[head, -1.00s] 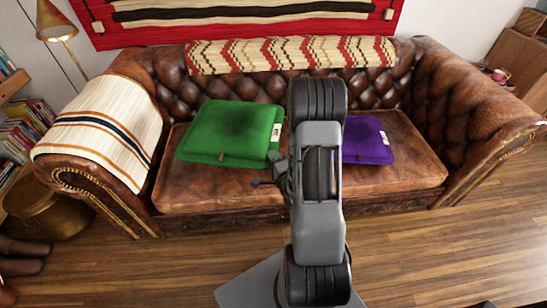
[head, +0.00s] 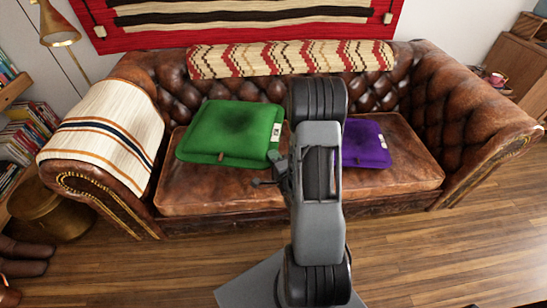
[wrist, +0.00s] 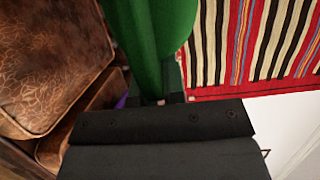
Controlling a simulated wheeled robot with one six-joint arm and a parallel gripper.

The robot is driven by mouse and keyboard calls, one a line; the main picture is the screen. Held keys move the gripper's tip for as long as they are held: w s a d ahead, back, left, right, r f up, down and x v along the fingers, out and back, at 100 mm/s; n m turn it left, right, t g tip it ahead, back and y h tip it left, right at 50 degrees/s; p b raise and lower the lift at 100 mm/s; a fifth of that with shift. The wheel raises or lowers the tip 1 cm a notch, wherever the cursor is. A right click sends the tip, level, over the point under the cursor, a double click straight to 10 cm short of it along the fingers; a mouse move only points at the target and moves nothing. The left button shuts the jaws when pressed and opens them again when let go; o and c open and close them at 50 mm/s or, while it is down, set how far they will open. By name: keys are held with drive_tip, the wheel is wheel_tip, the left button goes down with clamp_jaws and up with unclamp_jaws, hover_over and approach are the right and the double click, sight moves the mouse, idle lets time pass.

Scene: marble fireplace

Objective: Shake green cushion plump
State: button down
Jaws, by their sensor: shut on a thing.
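The green cushion (head: 225,138) shows left of my arm in the head view, in front of the sofa's back and over the seat. It looks flat, with a dark patch in its top and a pale tag on its right edge. In the wrist view the green cushion (wrist: 148,35) rises from between my gripper's fingertips (wrist: 165,97). My gripper is shut on its edge. I cannot tell how far the cushion is above the seat.
A brown leather sofa (head: 215,191) fills the middle. A purple cushion (head: 368,145) lies on its right seat, partly behind my arm. A striped throw (head: 110,140) covers the left armrest, and a patterned roll (head: 290,58) lies along the back. The wooden floor (head: 430,250) at front right is clear.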

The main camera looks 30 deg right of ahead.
wheel_tip(320, 180, down, 6)
drive_tip(key=b, duration=0.5)
wheel_tip(320, 180, up, 8)
drive_tip(key=p, duration=0.7)
drive_tip(key=shift+f+p, duration=0.1)
drive_tip(key=shift+p, duration=0.3)
wheel_tip(320, 180, down, 7)
drive_tip(key=b, duration=0.7)
drive_tip(key=shift+f, duration=0.15)
